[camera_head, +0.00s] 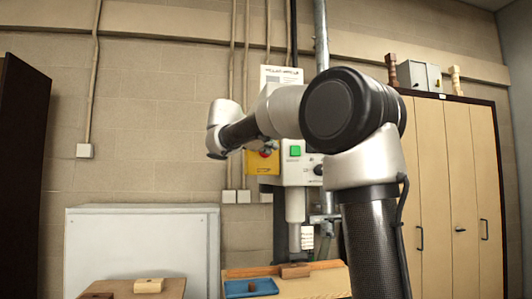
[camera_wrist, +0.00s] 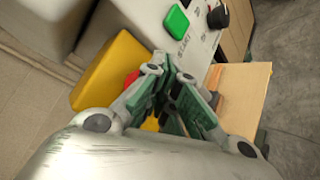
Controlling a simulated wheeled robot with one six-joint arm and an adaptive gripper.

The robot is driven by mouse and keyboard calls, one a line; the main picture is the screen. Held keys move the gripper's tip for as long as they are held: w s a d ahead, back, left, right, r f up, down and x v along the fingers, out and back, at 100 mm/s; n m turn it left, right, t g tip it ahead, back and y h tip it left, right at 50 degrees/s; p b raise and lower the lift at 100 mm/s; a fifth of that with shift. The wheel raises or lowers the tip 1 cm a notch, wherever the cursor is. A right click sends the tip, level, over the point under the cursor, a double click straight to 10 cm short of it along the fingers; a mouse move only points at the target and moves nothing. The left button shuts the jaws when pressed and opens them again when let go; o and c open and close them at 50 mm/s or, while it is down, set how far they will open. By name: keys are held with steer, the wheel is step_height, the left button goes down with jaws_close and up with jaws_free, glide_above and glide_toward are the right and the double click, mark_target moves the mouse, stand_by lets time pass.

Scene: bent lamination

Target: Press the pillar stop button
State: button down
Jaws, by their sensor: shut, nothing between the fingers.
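The stop button is red and sits on a yellow box (camera_head: 262,163) on the front of the grey pillar machine. In the head view the red button (camera_head: 266,152) is partly covered by my arm. In the wrist view the yellow box (camera_wrist: 110,66) is left of my fingers, and a bit of the red button (camera_wrist: 132,78) shows beside the left finger. My gripper (camera_wrist: 171,62) is shut and empty, in front of the box and button. I cannot tell whether it touches the button. The gripper cannot be made out in the head view.
A green start button (camera_head: 295,151) and a black knob (camera_wrist: 218,17) are on the machine close to the stop box. Below is a wooden table (camera_head: 318,284) with a blue tray (camera_head: 236,288) and wood pieces. A tan cabinet (camera_head: 436,190) stands at the right.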

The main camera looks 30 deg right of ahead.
steer(key=shift+w+d, duration=0.1)
steer(key=shift+w, duration=0.35)
stand_by(0.4)
steer(key=shift+s, duration=0.15)
steer(key=shift+s+a, duration=0.25)
steer(key=shift+s, duration=0.55)
steer(key=s, duration=0.2)
steer(key=s+a, duration=0.1)
steer(key=s, duration=0.1)
steer(key=shift+s+a, duration=0.2)
steer(key=shift+s, duration=0.2)
stand_by(0.6)
